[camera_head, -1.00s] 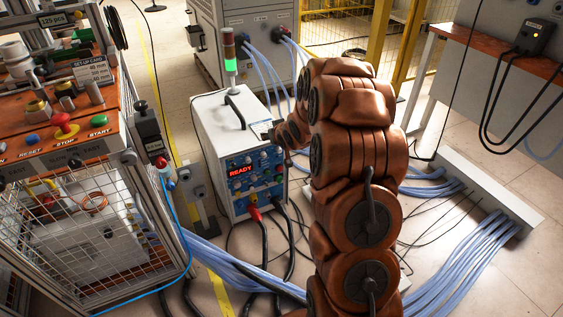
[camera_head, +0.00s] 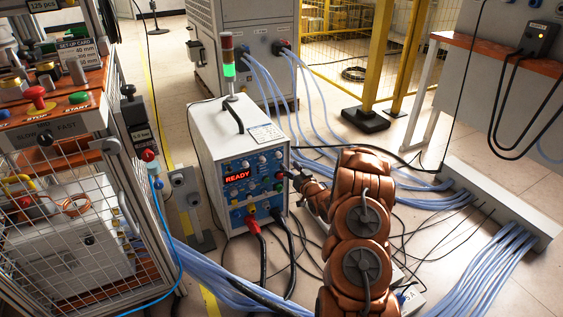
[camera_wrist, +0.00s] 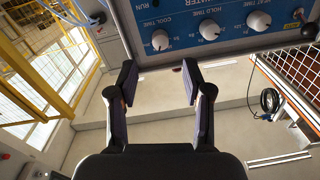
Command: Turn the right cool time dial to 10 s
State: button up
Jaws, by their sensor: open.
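The heater box (camera_head: 215,130) stands on the floor with a blue front panel and a red READY display (camera_head: 238,177). In the wrist view the cool time dial (camera_wrist: 160,40) is a white knob at the left of a row. The hold time dial (camera_wrist: 209,30) and heat time dial (camera_wrist: 258,20) are to its right. My gripper (camera_wrist: 159,85) is open and empty. The dial shows beyond the gap between its fingertips, with no contact visible. In the head view my gripper (camera_head: 297,177) is by the panel's right edge. The dial's exact setting is too small to read.
Thick red and black cables (camera_head: 262,245) leave the panel's lower part. Blue hoses (camera_head: 440,195) run across the floor at right. A caged workstation (camera_head: 90,200) stands at left. A yellow post (camera_head: 395,50) stands behind. Some floor right of my arm is clear.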

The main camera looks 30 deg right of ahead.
aim_at(280, 156)
jog(key=shift+w+d+b, duration=0.2)
jog(key=shift+w+b, duration=0.8)
jog(key=shift+w, duration=2.75)
jog(key=shift+c, duration=0.2)
grip_shut()
